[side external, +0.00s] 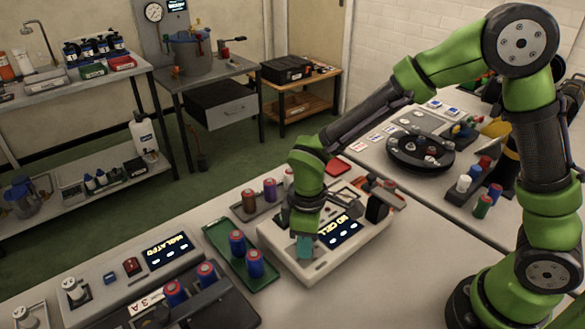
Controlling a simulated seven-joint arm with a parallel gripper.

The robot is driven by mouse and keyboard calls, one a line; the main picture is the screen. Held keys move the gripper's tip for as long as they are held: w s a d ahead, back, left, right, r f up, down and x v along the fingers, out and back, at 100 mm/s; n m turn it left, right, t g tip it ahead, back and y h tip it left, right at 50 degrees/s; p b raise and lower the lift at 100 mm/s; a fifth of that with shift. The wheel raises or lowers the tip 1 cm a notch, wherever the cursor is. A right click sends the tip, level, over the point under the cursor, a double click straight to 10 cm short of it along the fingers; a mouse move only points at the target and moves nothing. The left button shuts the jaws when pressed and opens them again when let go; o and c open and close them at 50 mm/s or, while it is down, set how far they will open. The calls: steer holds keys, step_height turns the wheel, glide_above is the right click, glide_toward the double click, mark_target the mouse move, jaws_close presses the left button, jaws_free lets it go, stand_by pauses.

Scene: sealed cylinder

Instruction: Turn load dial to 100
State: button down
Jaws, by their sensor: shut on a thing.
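My gripper (304,240) points down over the left part of the white tester (291,272), just left of its lit display (340,231), which reads "NO CELL". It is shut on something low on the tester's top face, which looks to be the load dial. The dial and its markings are hidden behind the gripper, so its setting cannot be read. A teal part shows at the fingertips; I cannot tell whether it is a finger or the held thing.
A green tray (215,236) with red-and-blue cylinders (255,264) stands close left of the tester. A panel with a display (168,249) and white knobs (72,289) is further left. A black clamp-like part (377,207) rises at the tester's right. A black round carousel (420,150) is behind.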

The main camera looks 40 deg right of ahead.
steer(key=m, duration=0.5)
steer(key=shift+r+m, duration=0.1)
steer(key=shift+m, duration=2.5)
steer(key=c, duration=0.8)
jaws_free()
steer(key=shift+c, duration=0.2)
step_height(320, 180, up, 17)
steer(key=shift+w, duration=0.1)
